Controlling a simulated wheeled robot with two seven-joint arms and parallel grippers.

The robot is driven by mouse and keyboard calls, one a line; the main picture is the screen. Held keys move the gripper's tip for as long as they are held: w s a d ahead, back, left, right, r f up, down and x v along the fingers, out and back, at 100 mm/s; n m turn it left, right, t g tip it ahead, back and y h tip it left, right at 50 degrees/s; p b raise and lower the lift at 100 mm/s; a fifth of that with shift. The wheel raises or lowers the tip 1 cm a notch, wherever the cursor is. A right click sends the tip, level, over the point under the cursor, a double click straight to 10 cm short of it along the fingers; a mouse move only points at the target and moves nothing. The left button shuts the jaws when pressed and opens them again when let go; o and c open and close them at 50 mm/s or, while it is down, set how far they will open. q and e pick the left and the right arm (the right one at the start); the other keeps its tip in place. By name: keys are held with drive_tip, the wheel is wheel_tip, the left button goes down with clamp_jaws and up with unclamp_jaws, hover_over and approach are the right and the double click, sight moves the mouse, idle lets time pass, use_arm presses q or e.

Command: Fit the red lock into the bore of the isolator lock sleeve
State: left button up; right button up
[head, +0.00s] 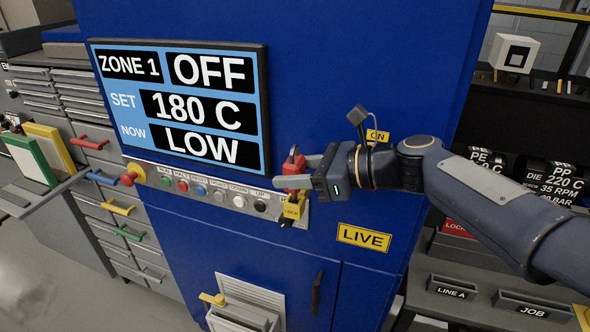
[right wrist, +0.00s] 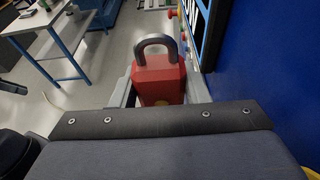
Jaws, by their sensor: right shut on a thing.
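The red lock (head: 293,170) is a padlock with a dark shackle, seen in the head view at the right end of the button strip. My right gripper (head: 288,183) is shut on it. In the right wrist view the lock (right wrist: 159,80) stands between the two grey fingers, its shackle pointing away. A yellow tag marked LOCK (head: 292,210) shows just below the lock and fingers in the head view. The isolator lock sleeve cannot be made out behind the gripper and lock, so I cannot tell whether the lock touches it. My left gripper is not in view.
The blue cabinet (head: 330,60) carries a screen (head: 180,105), a row of buttons (head: 215,194), an ON label (head: 377,136) and a LIVE label (head: 364,237). Drawers (head: 110,200) stand at left. A shelf with LINE A and JOB trays (head: 452,287) stands at right.

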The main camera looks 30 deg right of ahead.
drive_tip(key=shift+f, duration=0.25)
drive_tip(key=shift+r+p, duration=0.95)
drive_tip(key=shift+p, duration=0.05)
drive_tip(key=shift+r, duration=0.6)
drive_tip(key=shift+f, duration=0.15)
drive_tip(key=shift+f+b, duration=1.15)
drive_tip(key=shift+f, duration=0.3)
drive_tip(key=shift+r+p, duration=0.9)
drive_tip(key=shift+p, duration=0.1)
drive_tip(key=shift+r, duration=0.75)
